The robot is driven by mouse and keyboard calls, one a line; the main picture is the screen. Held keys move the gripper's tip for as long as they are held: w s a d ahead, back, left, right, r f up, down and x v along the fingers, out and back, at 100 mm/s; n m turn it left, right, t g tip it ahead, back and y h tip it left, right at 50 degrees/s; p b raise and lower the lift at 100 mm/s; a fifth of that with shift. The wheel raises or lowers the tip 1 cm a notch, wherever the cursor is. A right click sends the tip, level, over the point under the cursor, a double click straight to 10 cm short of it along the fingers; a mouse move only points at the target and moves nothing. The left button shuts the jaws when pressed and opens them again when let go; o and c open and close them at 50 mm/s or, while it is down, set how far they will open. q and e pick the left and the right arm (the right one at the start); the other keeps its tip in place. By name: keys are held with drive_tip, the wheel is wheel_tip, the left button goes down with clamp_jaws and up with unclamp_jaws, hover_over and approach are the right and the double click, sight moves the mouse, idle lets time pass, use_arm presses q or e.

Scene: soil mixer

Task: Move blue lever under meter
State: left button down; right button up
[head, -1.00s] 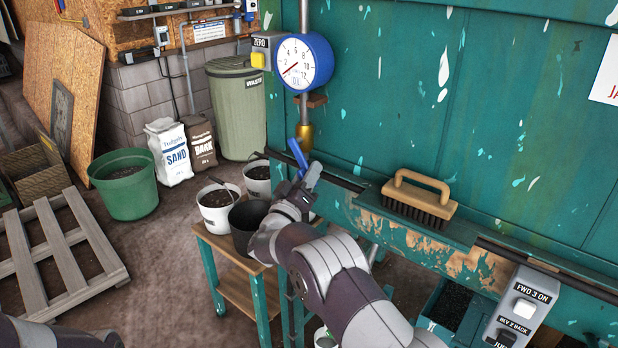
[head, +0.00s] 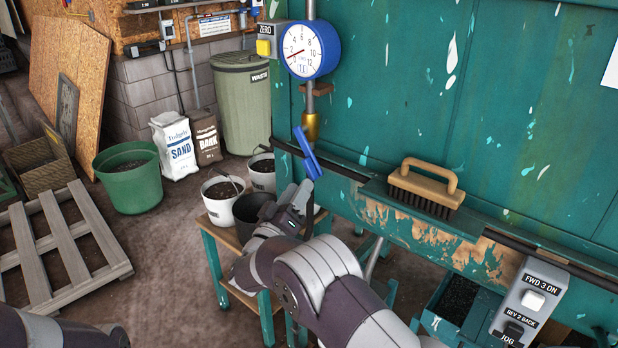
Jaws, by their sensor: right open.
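The blue lever (head: 307,153) sits below the brass fitting (head: 311,127) on the pipe, under the round blue-rimmed meter (head: 309,50). The lever is tilted, its lower end toward the right. My right gripper (head: 303,192) is just below the lever, with its fingers pointing up. It is open; I see no grip on the lever, and whether a finger touches its lower end is hard to tell. Of my left arm, only a part shows at the bottom left; its gripper is out of view.
A brush (head: 427,187) rests on the teal machine's ledge to the right. A switch box (head: 525,303) is at the lower right. Buckets, one of them black (head: 252,212), stand on a wooden stand (head: 232,236) beside my right arm. A yellow-button ZERO box (head: 266,40) is beside the meter.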

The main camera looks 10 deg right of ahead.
drive_tip(key=v, duration=0.4)
drive_tip(key=shift+d, duration=0.15)
idle(4.0)
